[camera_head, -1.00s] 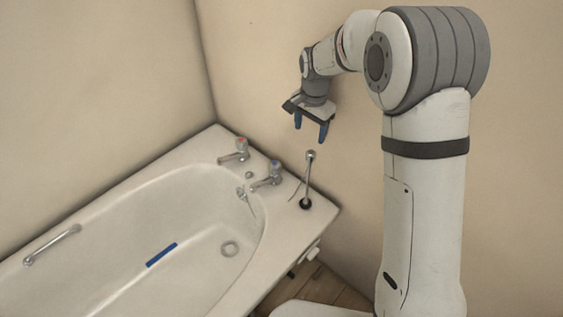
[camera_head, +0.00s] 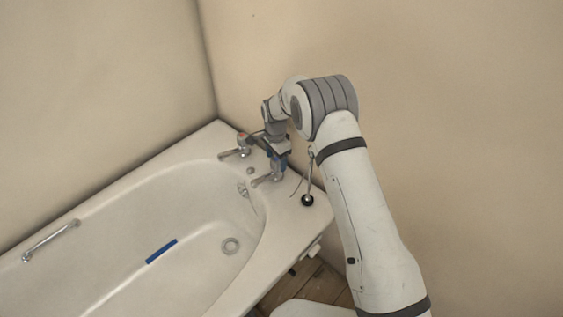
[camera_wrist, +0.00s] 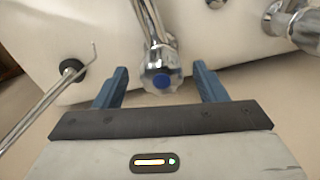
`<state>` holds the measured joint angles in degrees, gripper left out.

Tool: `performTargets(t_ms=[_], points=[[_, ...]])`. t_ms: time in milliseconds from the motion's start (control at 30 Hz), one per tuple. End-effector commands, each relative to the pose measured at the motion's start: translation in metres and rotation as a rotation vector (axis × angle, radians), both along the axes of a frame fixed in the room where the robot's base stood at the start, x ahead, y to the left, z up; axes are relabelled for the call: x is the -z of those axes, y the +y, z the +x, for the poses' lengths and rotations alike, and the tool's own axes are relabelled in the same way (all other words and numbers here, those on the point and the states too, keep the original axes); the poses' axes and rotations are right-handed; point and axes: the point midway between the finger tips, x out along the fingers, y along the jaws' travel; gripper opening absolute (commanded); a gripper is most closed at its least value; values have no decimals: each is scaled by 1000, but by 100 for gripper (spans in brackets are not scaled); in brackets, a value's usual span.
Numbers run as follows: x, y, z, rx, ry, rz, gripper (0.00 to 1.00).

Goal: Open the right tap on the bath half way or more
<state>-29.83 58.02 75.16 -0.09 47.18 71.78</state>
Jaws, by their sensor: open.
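The right tap (camera_head: 268,178) is chrome and stands on the bath's (camera_head: 137,203) end rim, with its spout towards the basin. Its handle has a blue cap, which shows in the wrist view (camera_wrist: 162,80). My gripper (camera_head: 277,161) is over this tap. In the wrist view its two blue fingers (camera_wrist: 161,84) are open, one on each side of the blue-capped handle, with visible gaps. The left tap (camera_head: 236,149) has a red cap in the head view and also shows at the wrist view's upper right (camera_wrist: 297,25).
A thin upright chrome rod with a black base (camera_head: 307,200) stands right of the tap, close to my arm. The wall rises just behind the bath rim. A grab rail (camera_head: 50,241) and a blue strip (camera_head: 161,251) are on the bath, away from the taps.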

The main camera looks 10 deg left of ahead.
Motion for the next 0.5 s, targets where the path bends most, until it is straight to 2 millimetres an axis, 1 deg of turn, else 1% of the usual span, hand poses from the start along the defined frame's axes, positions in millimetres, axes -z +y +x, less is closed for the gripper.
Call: performTargets(t_ms=[33, 167, 433, 500], points=[[6, 0, 0, 0, 0, 0, 65], [13, 0, 0, -1, -1, 1, 65], [15, 1, 0, -2, -1, 1, 65], [15, 1, 0, -2, -1, 1, 59]])
